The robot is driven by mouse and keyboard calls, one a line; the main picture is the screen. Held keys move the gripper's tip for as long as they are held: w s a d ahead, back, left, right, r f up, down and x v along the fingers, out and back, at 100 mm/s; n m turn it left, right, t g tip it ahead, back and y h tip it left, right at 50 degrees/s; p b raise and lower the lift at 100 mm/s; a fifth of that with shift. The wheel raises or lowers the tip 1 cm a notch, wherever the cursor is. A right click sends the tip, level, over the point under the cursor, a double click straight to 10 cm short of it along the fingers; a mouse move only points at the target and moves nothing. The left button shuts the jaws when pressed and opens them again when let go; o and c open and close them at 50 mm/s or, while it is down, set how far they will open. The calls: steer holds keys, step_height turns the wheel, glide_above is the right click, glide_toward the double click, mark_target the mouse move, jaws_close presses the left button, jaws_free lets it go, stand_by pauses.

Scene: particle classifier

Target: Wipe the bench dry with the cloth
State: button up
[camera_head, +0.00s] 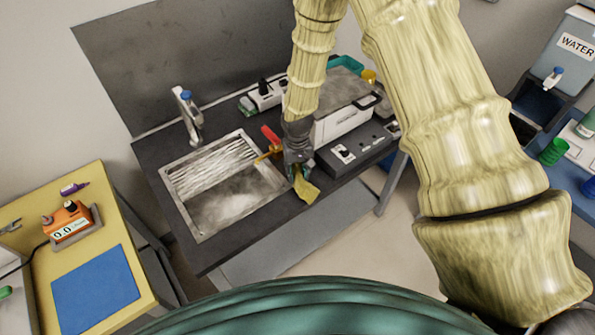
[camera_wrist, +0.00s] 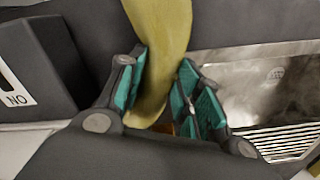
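The yellow cloth (camera_head: 306,190) is at my gripper (camera_head: 297,172), over the dark bench (camera_head: 232,249) just right of the sink. In the wrist view, the cloth (camera_wrist: 160,45) runs in between the green pads of my gripper (camera_wrist: 162,98) and narrows there. The fingers are closed on it, and its free end spreads beyond them. I cannot tell whether the cloth touches the bench top. No clear wet patch shows on the bench; part of it is hidden behind my arm and gripper.
The metal sink (camera_head: 207,237) with its tap (camera_head: 188,115) lies left of my gripper. A red-handled tool (camera_head: 270,137) is at the sink's right edge. A grey box unit (camera_head: 345,152) stands close on the right. A yellow table (camera_head: 125,228) is at the left.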

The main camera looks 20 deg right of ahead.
steer(key=o, duration=0.6)
steer(key=shift+f, duration=0.2)
steer(key=shift+f+b, duration=0.75)
steer(key=shift+f, duration=0.4)
steer(key=shift+s, duration=0.1)
steer(key=c, duration=0.8)
steer(key=shift+s, duration=0.1)
jaws_close()
steer(key=shift+r, duration=0.3)
steer(key=shift+r+p, duration=0.2)
steer(key=shift+p, duration=0.35)
steer(key=shift+w+f+p, duration=0.1)
steer(key=shift+w+p, duration=0.1)
steer(key=shift+p, duration=0.35)
